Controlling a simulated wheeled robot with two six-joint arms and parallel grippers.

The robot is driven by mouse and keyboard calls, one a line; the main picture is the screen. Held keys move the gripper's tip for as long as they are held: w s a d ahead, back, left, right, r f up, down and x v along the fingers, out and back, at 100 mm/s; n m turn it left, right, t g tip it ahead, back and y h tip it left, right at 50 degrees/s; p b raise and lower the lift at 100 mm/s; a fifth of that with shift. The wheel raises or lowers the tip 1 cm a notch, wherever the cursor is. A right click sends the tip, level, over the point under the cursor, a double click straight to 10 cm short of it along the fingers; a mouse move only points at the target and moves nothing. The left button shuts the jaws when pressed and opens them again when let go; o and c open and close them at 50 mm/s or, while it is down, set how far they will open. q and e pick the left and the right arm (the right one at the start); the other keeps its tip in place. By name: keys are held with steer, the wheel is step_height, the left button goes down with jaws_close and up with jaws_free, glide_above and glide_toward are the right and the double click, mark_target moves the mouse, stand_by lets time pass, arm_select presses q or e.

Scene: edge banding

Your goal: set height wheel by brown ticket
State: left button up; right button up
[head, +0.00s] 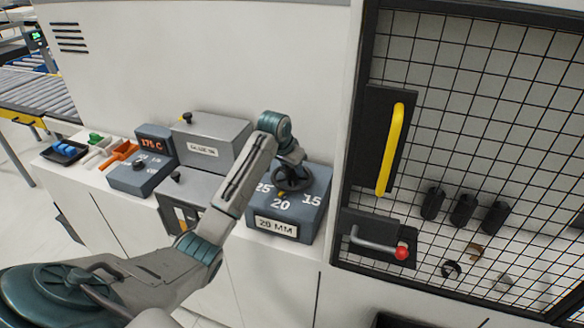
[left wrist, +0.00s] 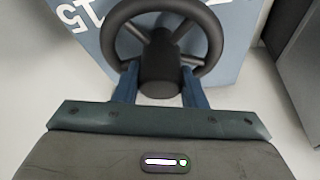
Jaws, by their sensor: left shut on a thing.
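The dark spoked height wheel (head: 292,181) sits on the sloped top of a blue-grey box (head: 312,226) marked 25, 20 and 15. My left gripper (head: 291,163) is over the wheel. In the left wrist view, its two blue fingers (left wrist: 160,82) are shut on the hub of the wheel (left wrist: 194,22), one on each side. I can make out no brown ticket. My right gripper is out of view.
A mesh door (head: 450,130) with a yellow handle (head: 390,150) and a red-knobbed lever (head: 401,253) stands on the right.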

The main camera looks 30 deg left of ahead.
arm_select(q)
steer(key=m+h, duration=0.1)
steer(key=m, duration=0.1)
steer(key=shift+r+m, duration=0.1)
steer(key=shift+m, duration=0.2)
steer(key=m, duration=0.2)
steer(key=m+g+h, duration=0.1)
steer(key=m, duration=0.1)
steer(key=shift+h, duration=0.3)
steer(key=shift+m+g+h, duration=0.4)
steer(key=shift+m, duration=1.4)
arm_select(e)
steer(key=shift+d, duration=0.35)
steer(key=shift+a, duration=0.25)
arm_select(q)
steer(key=o, duration=1)
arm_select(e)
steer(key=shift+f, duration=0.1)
